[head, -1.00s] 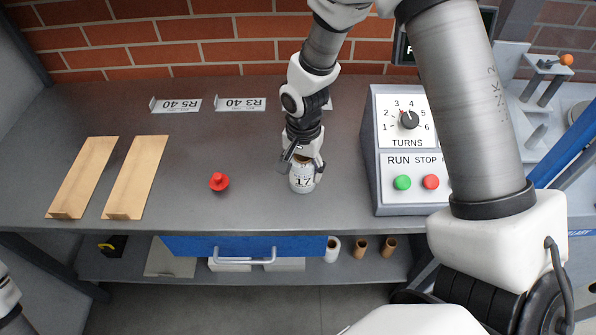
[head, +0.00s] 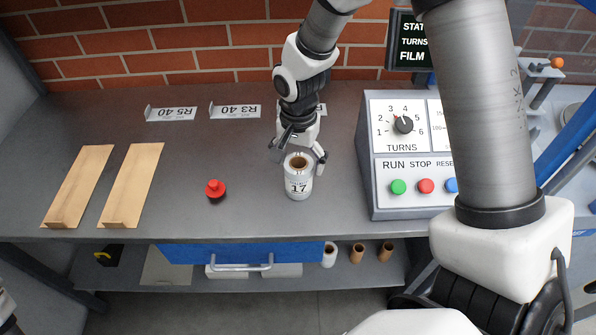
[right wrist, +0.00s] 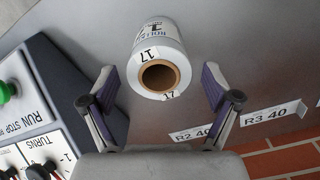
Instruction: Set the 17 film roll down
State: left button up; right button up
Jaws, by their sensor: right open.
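The 17 film roll (head: 298,184) is a white roll with a brown core and a black 17 on its side. It stands upright on the grey bench top (head: 245,185) in the head view. My right gripper (head: 299,154) is open just behind and above the roll, with a finger on either side. In the right wrist view the roll (right wrist: 162,45) lies between and beyond the spread fingers, with visible gaps to both. My left gripper is out of view.
A control box (head: 410,197) with a dial and buttons stands to the right. Label holders (head: 236,111) line the back. A blue drawer (head: 200,255) is under the bench.

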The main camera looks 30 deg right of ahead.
notch_tip(320, 180, up, 8)
jog(key=shift+f, duration=0.25)
